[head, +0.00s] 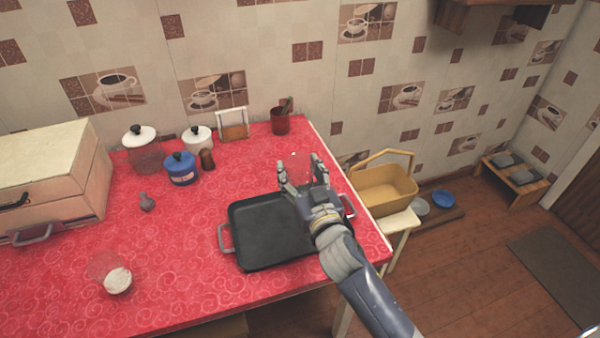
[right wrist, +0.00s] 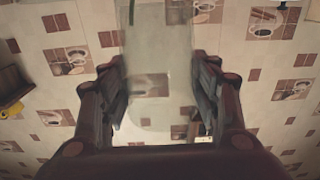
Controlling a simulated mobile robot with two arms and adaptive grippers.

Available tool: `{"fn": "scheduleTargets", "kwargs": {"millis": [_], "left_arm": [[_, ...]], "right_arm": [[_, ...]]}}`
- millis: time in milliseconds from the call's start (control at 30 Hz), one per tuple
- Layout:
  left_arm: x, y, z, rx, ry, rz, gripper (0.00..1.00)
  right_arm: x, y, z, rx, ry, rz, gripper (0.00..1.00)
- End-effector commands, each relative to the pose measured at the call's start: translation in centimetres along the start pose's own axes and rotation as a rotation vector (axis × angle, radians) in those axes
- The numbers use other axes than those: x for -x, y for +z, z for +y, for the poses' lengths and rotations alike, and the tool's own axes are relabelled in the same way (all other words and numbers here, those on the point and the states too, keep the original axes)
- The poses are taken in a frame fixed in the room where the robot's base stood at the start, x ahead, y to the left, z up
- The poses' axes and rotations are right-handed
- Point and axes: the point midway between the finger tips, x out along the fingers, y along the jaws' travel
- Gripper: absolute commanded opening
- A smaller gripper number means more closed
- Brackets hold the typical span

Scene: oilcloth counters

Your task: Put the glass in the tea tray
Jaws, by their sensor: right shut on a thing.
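The tea tray is a black rectangular tray (head: 262,240) with metal handles, lying near the front right of the red counter. My right gripper (head: 299,163) is above the tray's far right part and hides some of it. It is shut on a clear glass (head: 298,174), which is hard to see in the head view. In the right wrist view the see-through glass (right wrist: 158,65) stands between the two fingers (right wrist: 160,95). I cannot tell the exact gap between glass and tray. My left gripper is not in view.
A clear container with white contents (head: 117,280) stands at the counter's front left. Jars (head: 181,168), a dark red cup (head: 280,122) and a wooden box (head: 45,180) are towards the back and left. A yellow basket (head: 385,190) is right of the counter edge.

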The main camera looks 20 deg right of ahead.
Motion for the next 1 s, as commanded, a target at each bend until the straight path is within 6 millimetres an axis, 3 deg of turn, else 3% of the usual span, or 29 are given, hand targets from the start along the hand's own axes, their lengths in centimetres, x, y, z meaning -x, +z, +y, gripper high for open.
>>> {"fn": "scheduleTargets", "kwargs": {"millis": [100,267,300,367,567,867,1000], "left_arm": [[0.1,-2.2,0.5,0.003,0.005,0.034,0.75],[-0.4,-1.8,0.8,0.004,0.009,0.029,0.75],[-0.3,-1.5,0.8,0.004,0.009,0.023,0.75],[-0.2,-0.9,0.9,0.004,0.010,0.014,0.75],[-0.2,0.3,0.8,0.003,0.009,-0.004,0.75],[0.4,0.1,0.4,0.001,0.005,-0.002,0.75],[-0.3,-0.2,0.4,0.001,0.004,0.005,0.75]], "right_arm": [[0.0,-0.1,0.0,-0.001,-0.001,0.002,0.12],[0.0,0.5,0.0,-0.002,-0.001,0.001,0.12],[0.0,0.5,0.0,-0.001,0.000,-0.001,0.61],[0.0,0.4,0.0,-0.001,0.000,-0.001,0.75],[0.0,0.4,0.0,0.000,0.000,0.000,0.77],[0.0,-0.5,0.0,0.001,-0.001,0.001,0.77],[2.1,0.2,0.0,-0.002,0.000,-0.003,0.77]]}}
